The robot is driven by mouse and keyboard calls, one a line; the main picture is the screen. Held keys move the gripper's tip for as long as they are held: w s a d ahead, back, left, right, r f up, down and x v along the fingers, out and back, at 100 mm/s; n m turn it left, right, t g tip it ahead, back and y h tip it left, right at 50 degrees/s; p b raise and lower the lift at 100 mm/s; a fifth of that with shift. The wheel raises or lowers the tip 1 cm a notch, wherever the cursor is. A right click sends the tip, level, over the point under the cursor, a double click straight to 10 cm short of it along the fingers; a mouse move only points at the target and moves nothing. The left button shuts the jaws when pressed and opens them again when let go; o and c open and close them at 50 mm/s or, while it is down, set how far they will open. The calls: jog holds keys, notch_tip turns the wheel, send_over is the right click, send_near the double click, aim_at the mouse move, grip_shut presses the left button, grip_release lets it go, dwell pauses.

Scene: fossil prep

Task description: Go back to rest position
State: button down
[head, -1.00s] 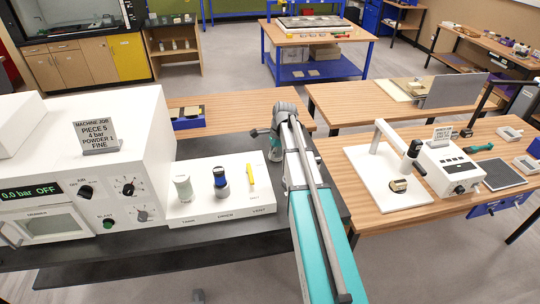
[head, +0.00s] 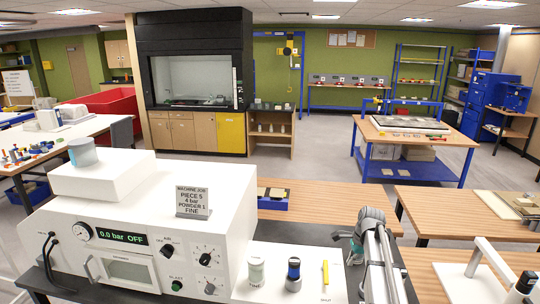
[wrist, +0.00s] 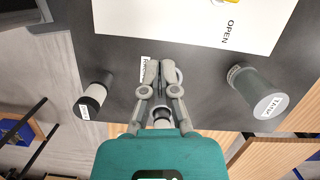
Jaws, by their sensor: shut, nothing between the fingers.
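My gripper (wrist: 158,72) points down over the dark bench top (wrist: 205,78) in the wrist view. Its two fingers are together with nothing held between them. A small white label lies beside the fingertips, and a round grey item partly shows behind them. In the head view my arm rises at the lower right, beside the white valve panel (head: 310,292); the fingertips are not clear there. The blasting machine (head: 130,225) reads "0.0 bar OFF". Its job sign (head: 193,202) says piece 5, 4 bar, powder 1, fine.
In the wrist view a black-and-white container (wrist: 93,95) stands left of my gripper and a grey-green labelled one (wrist: 258,90) stands right. The white panel's edge lies close by. Wooden tables (head: 335,203) stand behind the bench. Open floor (head: 330,160) shows further back.

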jog(key=s+a+f+n+b, duration=0.4)
jog(key=s, duration=0.1)
jog(key=s+a+f+n+h+b, duration=0.1)
jog(key=s+a+f+n+b, duration=0.3)
jog(key=a+f+n, duration=0.1)
jog(key=shift+s+a+f, duration=0.1)
jog(key=shift+s, duration=0.3)
jog(key=s+a+f+n+h+b, duration=0.1)
jog(key=s+a+f+n+b, duration=0.4)
jog(key=s+f+n+b, duration=0.2)
jog(key=shift+s+a+n+h, duration=0.3)
jog(key=shift+s+a+n, duration=0.1)
jog(key=shift+s+n, duration=0.8)
